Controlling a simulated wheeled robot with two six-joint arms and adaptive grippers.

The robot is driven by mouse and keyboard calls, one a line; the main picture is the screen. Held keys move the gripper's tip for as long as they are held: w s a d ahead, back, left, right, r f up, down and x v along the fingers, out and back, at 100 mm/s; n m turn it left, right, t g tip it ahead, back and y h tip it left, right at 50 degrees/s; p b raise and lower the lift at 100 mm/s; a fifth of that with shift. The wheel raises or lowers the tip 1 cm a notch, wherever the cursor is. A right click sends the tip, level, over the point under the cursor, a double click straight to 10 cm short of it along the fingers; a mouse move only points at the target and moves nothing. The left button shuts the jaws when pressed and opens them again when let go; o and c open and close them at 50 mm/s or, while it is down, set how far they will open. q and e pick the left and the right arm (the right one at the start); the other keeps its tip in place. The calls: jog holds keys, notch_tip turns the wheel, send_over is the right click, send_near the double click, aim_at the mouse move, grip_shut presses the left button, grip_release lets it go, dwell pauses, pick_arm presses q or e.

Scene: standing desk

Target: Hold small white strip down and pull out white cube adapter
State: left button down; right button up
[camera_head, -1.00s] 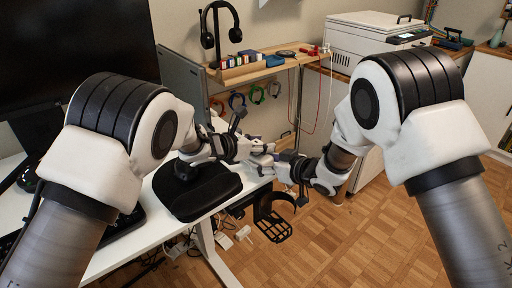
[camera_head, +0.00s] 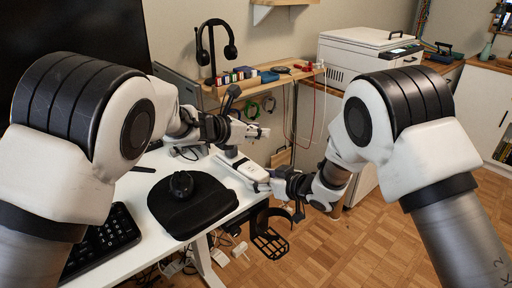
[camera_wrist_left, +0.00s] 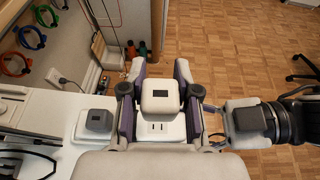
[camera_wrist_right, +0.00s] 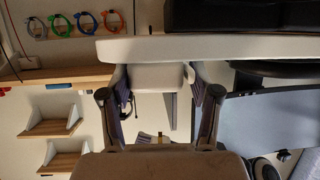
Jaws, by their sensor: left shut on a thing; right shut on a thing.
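The white cube adapter (camera_wrist_left: 161,96) is between my left gripper's (camera_wrist_left: 161,88) fingers, which are shut on it. In the head view my left gripper (camera_head: 256,132) is raised above the small white strip (camera_head: 243,168), with a visible gap, so the cube is clear of it. In the left wrist view bare socket slots show on the strip (camera_wrist_left: 172,129) below the cube. My right gripper (camera_head: 275,184) is shut on the strip's near end. The right wrist view shows the strip's white end (camera_wrist_right: 154,77) between its fingers.
A grey cube adapter (camera_wrist_left: 97,122) sits on the strip's other part. The strip lies along the white desk's (camera_head: 160,227) right edge, beside a black mouse pad (camera_head: 192,212) with a mouse. A wooden shelf (camera_head: 270,81) with a headphone stand is behind. Open floor lies to the right.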

jog(key=o, duration=1.4)
